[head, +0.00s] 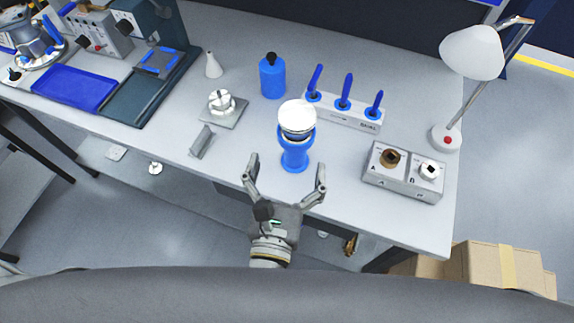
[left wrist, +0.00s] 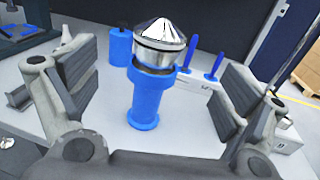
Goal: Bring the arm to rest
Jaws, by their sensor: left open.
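My left gripper (head: 287,182) is open at the front edge of the grey workbench (head: 330,218). Its two fingers point toward a blue stand (head: 295,158) that holds a shiny metal housing (head: 296,117) on top. In the left wrist view the blue stand (left wrist: 146,95) and the metal housing (left wrist: 160,45) stand upright beyond and between the spread fingers (left wrist: 150,110). No finger appears to touch them, and nothing is held. My right gripper is not in view.
A rack (head: 343,112) with blue-handled tools, a blue bottle (head: 272,77), a two-socket block (head: 403,173) and a lamp (head: 472,52) stand around it. A blue tray (head: 73,88) lies at left. Cardboard boxes (head: 490,265) are on the floor at right.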

